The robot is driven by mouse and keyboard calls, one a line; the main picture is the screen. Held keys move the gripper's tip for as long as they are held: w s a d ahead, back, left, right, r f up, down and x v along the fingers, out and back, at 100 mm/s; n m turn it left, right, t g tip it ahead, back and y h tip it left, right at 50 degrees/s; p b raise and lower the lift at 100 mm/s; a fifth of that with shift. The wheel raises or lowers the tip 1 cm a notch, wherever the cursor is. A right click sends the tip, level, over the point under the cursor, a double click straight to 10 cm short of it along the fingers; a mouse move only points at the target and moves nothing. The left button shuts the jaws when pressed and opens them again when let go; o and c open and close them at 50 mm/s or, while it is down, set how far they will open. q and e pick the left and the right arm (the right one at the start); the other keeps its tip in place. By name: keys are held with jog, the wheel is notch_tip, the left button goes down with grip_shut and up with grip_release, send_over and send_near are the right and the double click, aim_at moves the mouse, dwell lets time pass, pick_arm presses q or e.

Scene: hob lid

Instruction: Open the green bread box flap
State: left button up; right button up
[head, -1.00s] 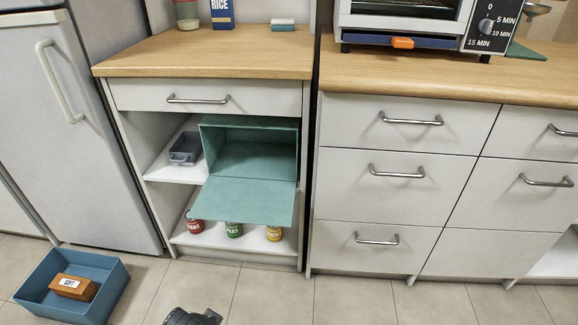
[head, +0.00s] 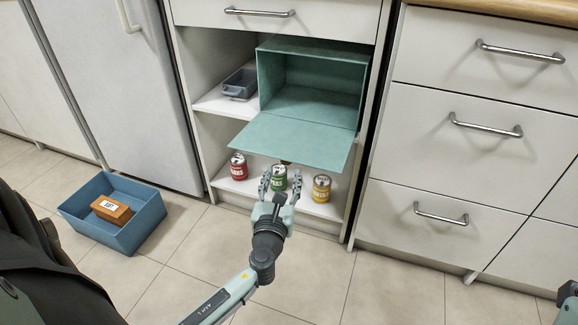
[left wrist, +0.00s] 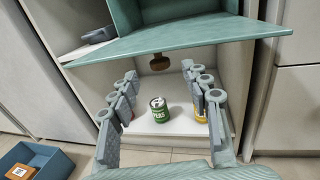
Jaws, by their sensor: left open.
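The green bread box (head: 312,85) sits on the upper shelf of the open cupboard. Its flap (head: 295,140) is down and sticks out over the lower shelf, so the box stands open and looks empty inside. The flap's underside edge shows in the left wrist view (left wrist: 180,38), with a brown knob (left wrist: 159,63) below it. My left gripper (head: 280,178) is open and empty, in front of and below the flap's front edge. A green can (left wrist: 159,110) appears between its fingers but stands farther back on the lower shelf.
A red can (head: 238,166) and a yellow can (head: 321,188) flank the green can on the lower shelf (head: 218,178). A grey dish (head: 240,84) sits left of the box. A blue bin (head: 133,228) holding an orange-brown block (head: 111,209) is on the floor. Drawers stand right.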

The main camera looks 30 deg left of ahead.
aim_at(286, 158)
pick_arm(q)
jog(key=x, duration=0.7)
jog(key=shift+w+a+b, duration=0.2)
jog(key=shift+a+b, duration=0.05)
jog(key=shift+b, duration=0.05)
grip_shut()
